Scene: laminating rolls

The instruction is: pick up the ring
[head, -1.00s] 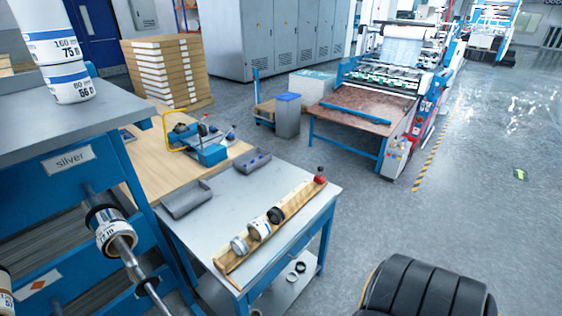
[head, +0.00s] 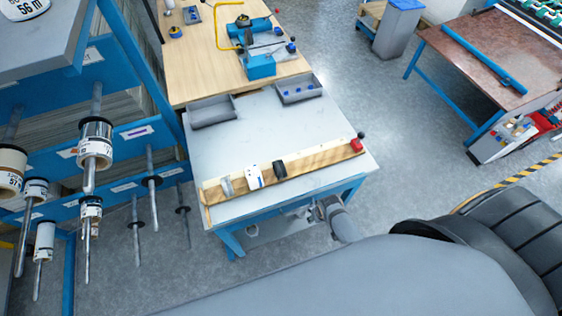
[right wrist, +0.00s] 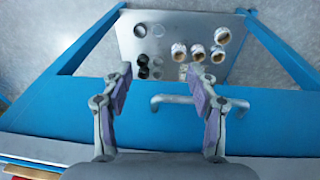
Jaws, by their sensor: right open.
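Several small rings show in the right wrist view on a grey lower shelf (right wrist: 190,72). I cannot tell which one is the task's ring. My right gripper (right wrist: 162,88) is open and empty, pointing at the shelf from above a blue table frame. In the head view my right gripper (head: 322,208) is partly visible at the table's front edge, largely hidden by my arm. The lower shelf is mostly hidden there. My left gripper is not in view.
Several white rolls (right wrist: 198,52) stand on the shelf's right part. On the tabletop (head: 240,130) lie a wooden holder (head: 310,165) and two grey trays. A roll rack (head: 125,80) stands left.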

